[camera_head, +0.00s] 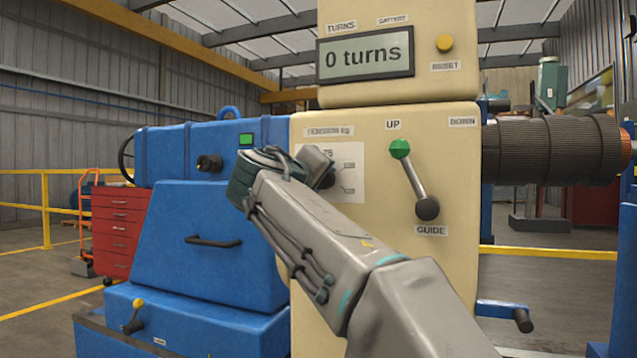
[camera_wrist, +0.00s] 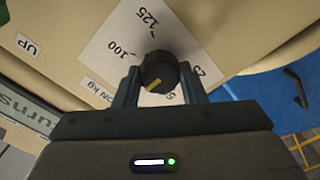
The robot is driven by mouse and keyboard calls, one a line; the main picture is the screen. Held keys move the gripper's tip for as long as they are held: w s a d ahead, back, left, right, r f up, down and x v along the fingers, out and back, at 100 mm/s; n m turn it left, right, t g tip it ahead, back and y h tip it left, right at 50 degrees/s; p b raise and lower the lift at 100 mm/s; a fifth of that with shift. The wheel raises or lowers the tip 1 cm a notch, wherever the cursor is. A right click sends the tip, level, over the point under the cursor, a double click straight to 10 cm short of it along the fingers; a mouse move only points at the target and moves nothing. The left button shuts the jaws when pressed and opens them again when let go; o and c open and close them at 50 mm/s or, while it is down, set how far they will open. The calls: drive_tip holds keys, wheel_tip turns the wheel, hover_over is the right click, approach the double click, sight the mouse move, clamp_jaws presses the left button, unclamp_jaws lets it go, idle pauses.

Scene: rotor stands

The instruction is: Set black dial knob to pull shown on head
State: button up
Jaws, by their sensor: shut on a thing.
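The black dial knob (camera_wrist: 160,66) shows in the wrist view with a yellow pointer line toward the lower left of that picture. It sits on a white scale card (camera_wrist: 112,48) where 125, 100 and 25 can be read; other marks are partly hidden. My gripper (camera_wrist: 160,80) is shut on the knob, one finger on each side. In the head view my wrist covers most of the knob, and the card (camera_head: 348,186) shows just right of it. The head display (camera_head: 365,53) reads "0 turns".
A yellow button (camera_head: 445,42) is beside the display. A blue housing (camera_head: 215,245) is at left, and a dark ribbed drum (camera_head: 555,150) at right.

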drive_tip(key=shift+f, duration=0.1)
drive_tip(key=o, duration=1)
drive_tip(key=v, duration=1.4)
drive_tip(key=shift+p, duration=0.4)
drive_tip(key=shift+w, duration=0.1)
